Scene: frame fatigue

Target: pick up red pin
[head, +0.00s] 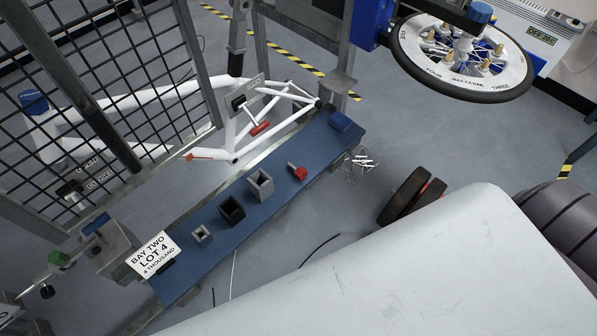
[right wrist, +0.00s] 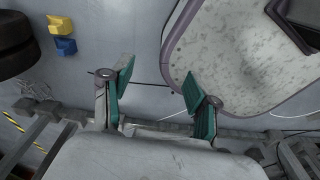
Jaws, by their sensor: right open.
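A small red pin (head: 299,173) with a paler end lies on the blue bench top (head: 275,203), right of an open grey box (head: 260,184). Another small red piece (head: 260,129) is by the white bicycle frame (head: 231,131) behind the bench. My right gripper (right wrist: 160,92) shows in the right wrist view with its two teal-padded fingers spread apart and nothing between them. Neither red piece can be made out in that view. My left gripper shows in neither view, and my right gripper does not show in the head view.
A mesh guard (head: 108,77) stands at the left. A spoked wheel (head: 463,55) hangs at upper right. Loose rods (head: 361,163) lie beyond the bench.

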